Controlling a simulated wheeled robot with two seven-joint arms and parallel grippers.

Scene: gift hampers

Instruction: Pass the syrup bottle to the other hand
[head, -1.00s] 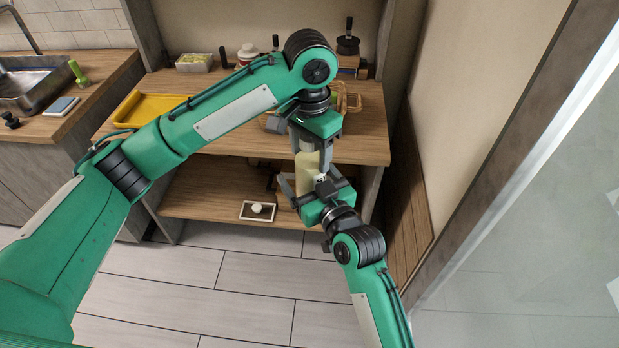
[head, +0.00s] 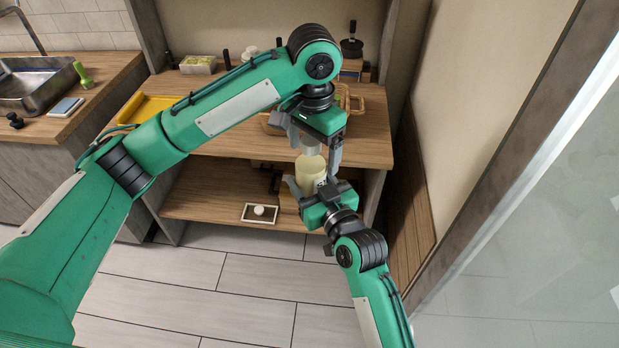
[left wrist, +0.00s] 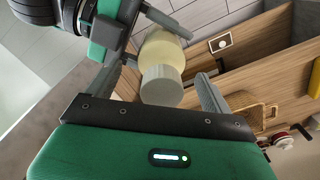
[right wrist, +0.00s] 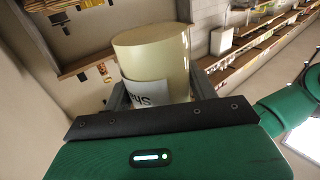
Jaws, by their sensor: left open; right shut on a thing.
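The syrup bottle (head: 309,175) is pale yellow with a light grey cap (left wrist: 161,86) and a white label (right wrist: 147,93). My right gripper (head: 311,181) is shut on the bottle's body from below in the head view. The right wrist view shows the body (right wrist: 155,50) between its fingers. My left gripper (head: 315,149) is open above, with its fingers spread on either side of the cap. In the left wrist view there is a gap between the cap and the right-hand finger. The bottle is held in the air in front of the wooden shelf unit.
The wooden counter (head: 363,148) stands just behind the grippers, with a wicker basket (head: 352,104) and a yellow tray (head: 146,108) on it. A lower shelf (head: 205,200) holds a small framed item (head: 259,213). A wall rises at right. The floor in front is clear.

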